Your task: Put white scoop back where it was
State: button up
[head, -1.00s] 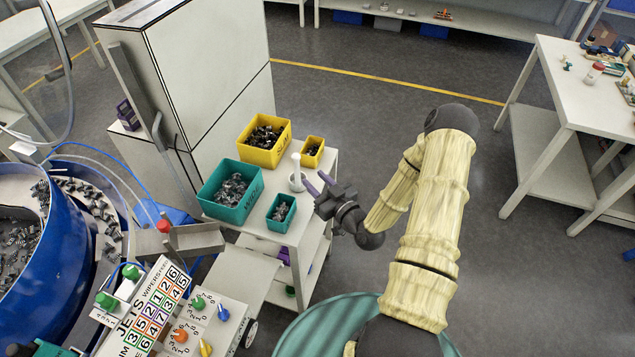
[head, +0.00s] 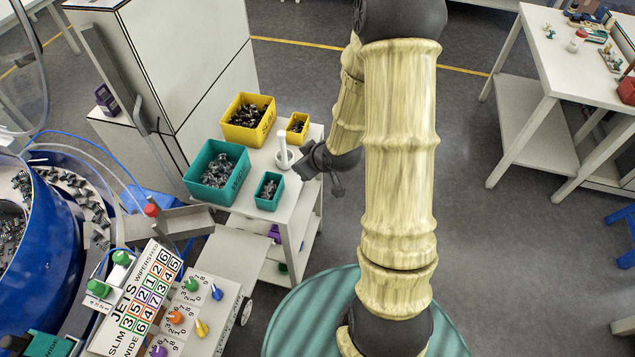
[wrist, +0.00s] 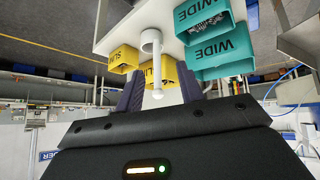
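The white scoop (head: 282,146) stands on the trolley top, its handle pointing up from a round white cup-shaped part. I cannot tell if that part is a separate holder. The wrist view shows the scoop handle (wrist: 157,72) between my fingers in the picture, with a gap on both sides. My gripper (head: 304,166) is just right of the scoop in the head view, its fingers hard to make out there. In the wrist view, my gripper (wrist: 160,78) has two purple fingers spread apart, holding nothing.
A large yellow bin (head: 233,132), a small yellow bin (head: 296,136), a large teal bin (head: 228,190) and a small teal bin (head: 267,204) of parts surround the scoop on the trolley (head: 293,218). A tall white cabinet (head: 205,60) stands behind. Open floor lies to the right.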

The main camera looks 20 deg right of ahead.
jog(key=s+a+r+m+g+h, duration=0.1)
jog(key=s+r+m+g, duration=0.1)
jog(key=s+r, duration=0.3)
jog(key=s+a+r+m+g+h, duration=0.1)
jog(key=s+r+m+g, duration=0.2)
jog(key=s+r, duration=0.3)
jog(key=s, duration=0.4)
jog(key=shift+s+a, duration=0.15)
jog(key=shift+a, duration=0.05)
